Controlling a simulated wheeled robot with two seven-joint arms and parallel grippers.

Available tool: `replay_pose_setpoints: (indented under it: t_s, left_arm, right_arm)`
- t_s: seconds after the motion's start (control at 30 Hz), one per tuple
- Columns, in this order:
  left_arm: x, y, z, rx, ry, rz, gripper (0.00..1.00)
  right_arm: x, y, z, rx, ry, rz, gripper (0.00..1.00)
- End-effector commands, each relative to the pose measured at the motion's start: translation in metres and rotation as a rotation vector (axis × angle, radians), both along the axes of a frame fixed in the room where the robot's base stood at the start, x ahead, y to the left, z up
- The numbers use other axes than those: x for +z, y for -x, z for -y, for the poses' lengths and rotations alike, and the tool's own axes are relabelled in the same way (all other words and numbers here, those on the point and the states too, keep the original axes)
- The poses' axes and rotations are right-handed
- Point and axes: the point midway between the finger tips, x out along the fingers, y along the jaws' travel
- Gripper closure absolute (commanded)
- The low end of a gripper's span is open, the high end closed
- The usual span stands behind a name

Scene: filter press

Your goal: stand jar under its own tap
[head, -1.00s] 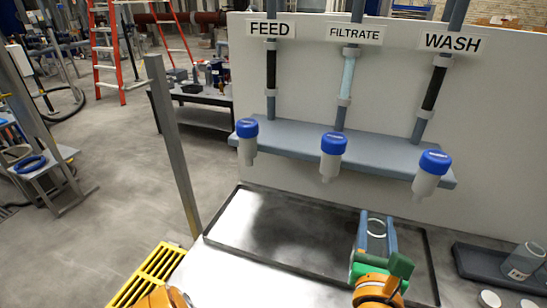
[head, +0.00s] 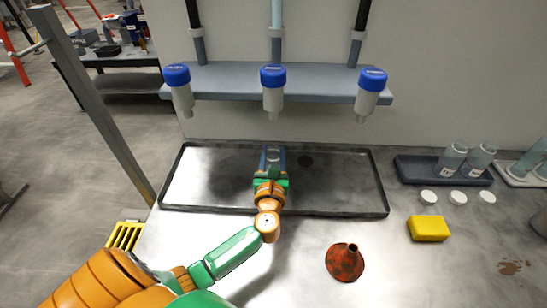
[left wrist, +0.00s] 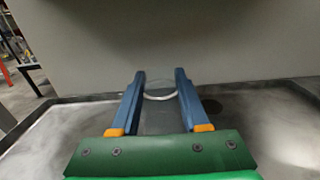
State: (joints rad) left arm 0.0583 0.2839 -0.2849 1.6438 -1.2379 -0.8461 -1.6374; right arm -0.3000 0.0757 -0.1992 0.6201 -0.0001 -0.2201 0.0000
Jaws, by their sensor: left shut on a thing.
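My left gripper (head: 272,150) is shut on a clear glass jar, whose round rim (left wrist: 160,93) shows between the two blue fingers in the left wrist view. In the head view the fingers mostly hide the jar; no label on it is readable. The gripper is over the dark-rimmed drip tray (head: 330,212), in line with and below the middle tap (head: 272,90). Whether the jar touches the tray is unclear. A left tap (head: 179,90) and a right tap (head: 370,95), also blue-capped, hang from the same shelf. My right gripper is out of view.
To the right, a dark tray (head: 420,172) holds more clear jars (head: 453,157). White lids (head: 458,197), a yellow sponge (head: 428,228) and a rusty red funnel (head: 345,262) lie on the bench. A grey post (head: 95,110) stands left. The tray's left part is clear.

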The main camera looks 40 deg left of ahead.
Motion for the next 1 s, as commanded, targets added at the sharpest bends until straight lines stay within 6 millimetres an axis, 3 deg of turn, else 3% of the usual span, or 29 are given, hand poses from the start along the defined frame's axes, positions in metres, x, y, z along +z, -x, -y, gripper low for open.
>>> replay_pose_setpoints:
  t_s: [0.33, 0.37, 0.47, 0.8, 1.0]
  left_arm:
    - [-0.006, 0.000, 0.001, -0.001, 0.000, 0.001, 1.00]
    - [-0.006, 0.000, 0.001, -0.001, 0.000, 0.001, 0.52]
    - [-0.005, 0.000, 0.001, -0.001, 0.000, 0.001, 0.25]
    - [0.001, 0.000, 0.001, -0.001, 0.000, 0.001, 0.25]
    - [-0.004, 0.033, 0.022, -0.003, 0.003, -0.002, 0.25]
  right_arm:
    - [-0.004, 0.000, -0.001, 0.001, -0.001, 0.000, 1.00]
    - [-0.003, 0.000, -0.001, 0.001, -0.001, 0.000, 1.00]
    - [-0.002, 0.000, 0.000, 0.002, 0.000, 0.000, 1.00]
    - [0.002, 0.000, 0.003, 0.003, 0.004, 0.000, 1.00]
    - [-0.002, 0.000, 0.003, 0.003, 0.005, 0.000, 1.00]
